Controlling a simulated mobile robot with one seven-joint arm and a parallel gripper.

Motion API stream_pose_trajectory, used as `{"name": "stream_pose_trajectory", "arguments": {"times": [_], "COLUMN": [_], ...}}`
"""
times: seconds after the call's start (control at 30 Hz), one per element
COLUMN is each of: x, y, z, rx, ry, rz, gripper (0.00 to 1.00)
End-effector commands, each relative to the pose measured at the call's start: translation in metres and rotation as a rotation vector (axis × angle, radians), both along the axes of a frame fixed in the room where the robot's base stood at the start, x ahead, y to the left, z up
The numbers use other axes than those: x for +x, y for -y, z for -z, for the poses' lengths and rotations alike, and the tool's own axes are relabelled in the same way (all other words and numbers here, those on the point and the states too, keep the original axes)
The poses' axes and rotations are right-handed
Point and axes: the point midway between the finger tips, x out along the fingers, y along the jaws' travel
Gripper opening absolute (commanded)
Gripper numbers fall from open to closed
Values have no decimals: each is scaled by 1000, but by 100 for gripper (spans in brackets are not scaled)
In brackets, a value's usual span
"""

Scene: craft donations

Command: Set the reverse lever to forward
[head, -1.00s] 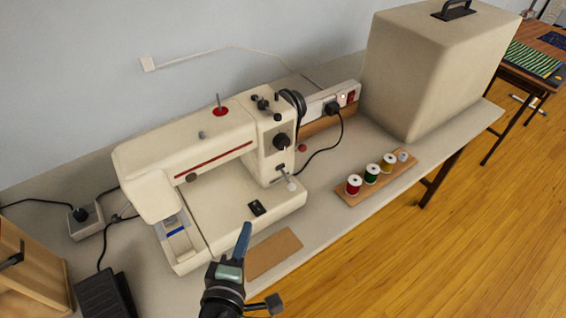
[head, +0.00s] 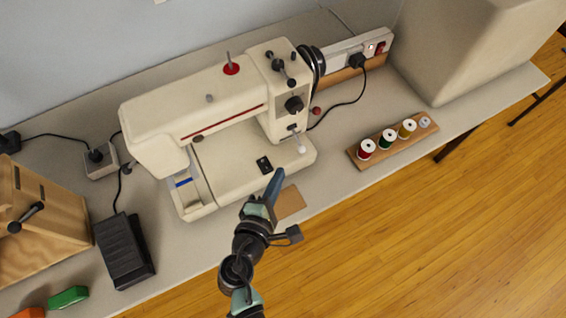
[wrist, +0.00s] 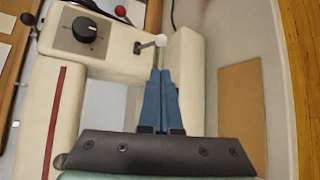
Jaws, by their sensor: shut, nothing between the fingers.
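The cream sewing machine (head: 230,130) stands on the table. Its reverse lever (head: 298,141), a short metal stem with a white knob, sticks out at the lower right of the machine's column, below the black dial (head: 294,104). In the wrist view the lever (wrist: 150,43) shows just beyond the fingertips, with the dial (wrist: 85,29) to its left. My gripper (head: 277,174) is shut and empty, in front of the machine bed and a little short of the lever. In the wrist view its blue fingers (wrist: 160,72) lie together, pointing at the lever. I cannot tell whether they touch it.
A tray of thread spools (head: 365,150) lies to the right. A brown card (head: 290,202) lies by the front edge. A black pedal (head: 124,250) and wooden box (head: 35,225) are at left. A large cream case (head: 460,50) stands at back right.

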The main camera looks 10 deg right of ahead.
Motion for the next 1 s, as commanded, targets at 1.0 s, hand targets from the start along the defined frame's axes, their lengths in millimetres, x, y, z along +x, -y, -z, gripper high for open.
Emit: {"name": "stream_pose_trajectory", "arguments": {"times": [1.0], "x": [72], "y": [44], "z": [28], "rx": [2], "ry": [0], "rz": [2], "gripper": [0]}}
